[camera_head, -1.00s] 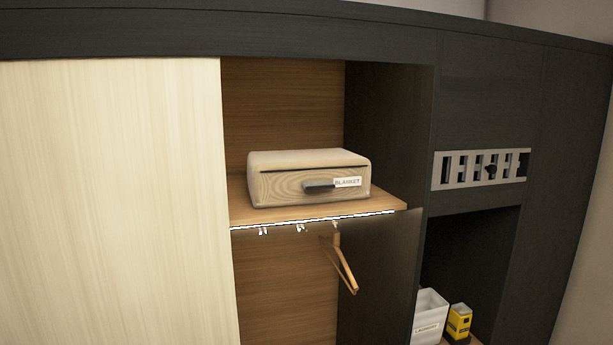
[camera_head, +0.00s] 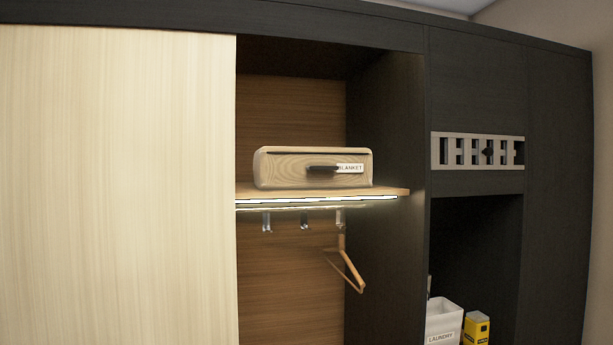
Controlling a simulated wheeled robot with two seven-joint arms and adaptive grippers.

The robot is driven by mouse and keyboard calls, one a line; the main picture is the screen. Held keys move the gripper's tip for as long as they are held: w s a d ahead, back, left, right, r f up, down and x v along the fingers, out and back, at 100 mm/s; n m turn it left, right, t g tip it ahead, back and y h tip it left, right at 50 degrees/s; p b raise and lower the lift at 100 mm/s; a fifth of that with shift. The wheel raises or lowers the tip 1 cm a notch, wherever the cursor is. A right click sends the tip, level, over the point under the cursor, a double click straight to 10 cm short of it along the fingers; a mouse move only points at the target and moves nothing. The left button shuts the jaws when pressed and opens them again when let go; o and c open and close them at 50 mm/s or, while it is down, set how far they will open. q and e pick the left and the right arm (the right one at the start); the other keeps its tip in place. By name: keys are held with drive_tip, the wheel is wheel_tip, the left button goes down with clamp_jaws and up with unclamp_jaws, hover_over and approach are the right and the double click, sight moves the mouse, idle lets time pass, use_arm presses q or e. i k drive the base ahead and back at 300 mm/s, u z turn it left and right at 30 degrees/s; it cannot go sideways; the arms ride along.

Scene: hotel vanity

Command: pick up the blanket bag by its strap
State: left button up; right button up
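The blanket bag (camera_head: 285,172) is a beige, wood-grained box shape with rounded corners. It rests upright on the wooden shelf (camera_head: 388,191) in the open part of the wardrobe. A short dark strap (camera_head: 322,169) sits on its front face, beside a white label reading BLANKET (camera_head: 350,168). Neither of my grippers is in view, and nothing touches the bag.
A pale panel (camera_head: 115,190) covers the left. A white LAUNDRY bin (camera_head: 441,322) and a yellow box (camera_head: 476,329) stand low right. Space above the bag is free.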

sight(274, 167)
drive_tip(key=k, duration=0.25)
drive_tip(key=z, duration=1.4)
drive_tip(key=i, duration=1.2)
drive_tip(key=u, duration=0.85)
